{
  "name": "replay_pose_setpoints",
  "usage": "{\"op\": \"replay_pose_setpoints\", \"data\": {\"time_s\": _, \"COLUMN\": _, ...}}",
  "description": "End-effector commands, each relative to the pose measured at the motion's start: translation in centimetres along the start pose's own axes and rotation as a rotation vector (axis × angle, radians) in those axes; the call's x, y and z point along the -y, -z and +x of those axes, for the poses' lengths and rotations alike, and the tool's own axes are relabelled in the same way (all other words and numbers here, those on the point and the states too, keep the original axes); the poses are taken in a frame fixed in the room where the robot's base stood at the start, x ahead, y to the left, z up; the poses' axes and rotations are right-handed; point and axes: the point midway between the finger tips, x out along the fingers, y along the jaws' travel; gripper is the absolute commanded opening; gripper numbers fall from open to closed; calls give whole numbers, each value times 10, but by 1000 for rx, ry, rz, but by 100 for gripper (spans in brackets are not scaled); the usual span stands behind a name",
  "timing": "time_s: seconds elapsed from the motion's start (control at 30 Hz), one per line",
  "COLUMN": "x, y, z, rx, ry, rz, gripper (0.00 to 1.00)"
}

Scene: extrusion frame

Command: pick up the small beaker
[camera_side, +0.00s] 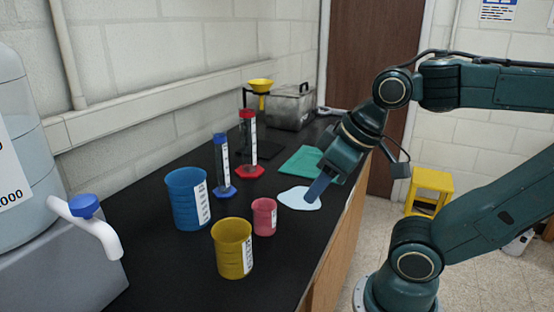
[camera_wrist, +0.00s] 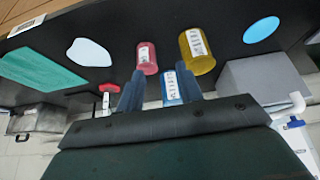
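The small beaker (camera_side: 264,217) is pink with a white label and stands upright on the black bench, between the yellow beaker and the pale patch. It also shows in the wrist view (camera_wrist: 147,57), just beyond the left finger. My gripper (camera_side: 313,196) is to the right of the small beaker in the side view, with its fingers pointing down over the pale patch. In the wrist view my gripper (camera_wrist: 160,70) has its two fingers apart with nothing held. The blue beaker shows beyond the gap between them.
A yellow beaker (camera_side: 232,248) and a larger blue beaker (camera_side: 187,198) stand close to the small one. Blue-based (camera_side: 222,165) and red-based (camera_side: 248,145) cylinders stand behind. A pale flat patch (camera_side: 299,199) and green cloth (camera_side: 305,163) lie right. A spigoted container (camera_side: 30,150) stands left.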

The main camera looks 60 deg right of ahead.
Motion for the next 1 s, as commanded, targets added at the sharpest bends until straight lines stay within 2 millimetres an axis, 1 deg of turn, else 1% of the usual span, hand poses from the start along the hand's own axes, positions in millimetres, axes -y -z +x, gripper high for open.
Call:
{"op": "replay_pose_setpoints", "data": {"time_s": 0.23, "x": 0, "y": 0, "z": 0, "rx": 0, "ry": 0, "rz": 0, "gripper": 36}}
{"op": "replay_pose_setpoints", "data": {"time_s": 0.27, "x": 0, "y": 0, "z": 0, "rx": 0, "ry": 0, "rz": 0, "gripper": 40}}
{"op": "replay_pose_setpoints", "data": {"time_s": 0.4, "x": 0, "y": 0, "z": 0, "rx": 0, "ry": 0, "rz": 0, "gripper": 68}}
{"op": "replay_pose_setpoints", "data": {"time_s": 0.43, "x": 0, "y": 0, "z": 0, "rx": 0, "ry": 0, "rz": 0, "gripper": 72}}
{"op": "replay_pose_setpoints", "data": {"time_s": 0.77, "x": 0, "y": 0, "z": 0, "rx": 2, "ry": 0, "rz": 5, "gripper": 72}}
{"op": "replay_pose_setpoints", "data": {"time_s": 1.0, "x": 0, "y": 8, "z": 10, "rx": 43, "ry": 11, "rz": 82, "gripper": 72}}
